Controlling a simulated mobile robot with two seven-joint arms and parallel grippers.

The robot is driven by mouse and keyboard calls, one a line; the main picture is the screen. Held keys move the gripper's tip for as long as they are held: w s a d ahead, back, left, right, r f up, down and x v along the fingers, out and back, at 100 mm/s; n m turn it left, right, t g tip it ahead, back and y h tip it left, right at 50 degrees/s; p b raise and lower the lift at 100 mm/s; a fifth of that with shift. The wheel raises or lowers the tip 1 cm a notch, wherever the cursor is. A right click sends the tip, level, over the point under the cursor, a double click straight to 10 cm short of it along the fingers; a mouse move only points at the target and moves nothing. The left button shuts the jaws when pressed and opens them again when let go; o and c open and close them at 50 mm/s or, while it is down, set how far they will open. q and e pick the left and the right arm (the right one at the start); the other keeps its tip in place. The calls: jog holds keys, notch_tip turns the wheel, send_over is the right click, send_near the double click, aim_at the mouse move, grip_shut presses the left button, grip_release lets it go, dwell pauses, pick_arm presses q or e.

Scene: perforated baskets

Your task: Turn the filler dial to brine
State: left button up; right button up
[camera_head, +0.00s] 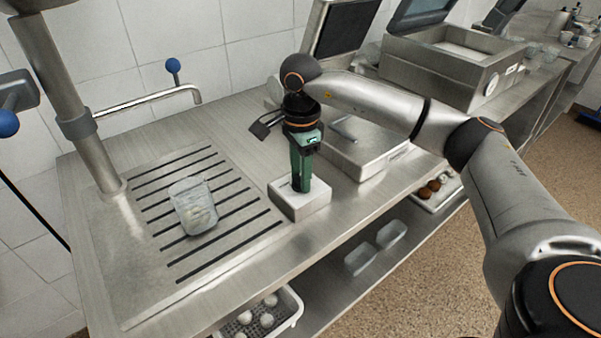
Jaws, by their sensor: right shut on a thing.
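A small pale box (302,207) sits on the steel counter, right of the slotted drain; it seems to be the filler dial's housing. My right gripper (301,186) points down onto its top, and its green fingers are shut on what appears to be the dial. The fingers hide the dial, so its setting and any brine mark cannot be read. A steel filler column (70,110) with a thin spout (150,100) and blue knob stands at the left. A clear container (194,207) with pale contents stands on the slotted drain (160,250). My left gripper is out of view.
A flat steel device (365,155) stands just right of the pale box, partly behind my right arm. A steel machine with an open lid (450,65) is farther back. The counter's front strip is clear.

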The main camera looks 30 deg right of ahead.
grip_shut()
dwell(0.3)
jog(key=m, duration=0.3)
jog(key=m+p, duration=0.1)
jog(key=m, duration=0.3)
jog(key=m+p, duration=0.1)
jog(key=m, duration=0.4)
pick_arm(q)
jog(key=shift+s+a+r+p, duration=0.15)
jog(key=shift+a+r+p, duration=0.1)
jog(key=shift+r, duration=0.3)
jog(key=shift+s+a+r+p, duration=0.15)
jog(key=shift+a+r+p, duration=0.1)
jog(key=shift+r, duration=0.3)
pick_arm(e)
jog(key=m, duration=0.5)
jog(key=shift+r+m, duration=0.1)
jog(key=shift+m, duration=0.3)
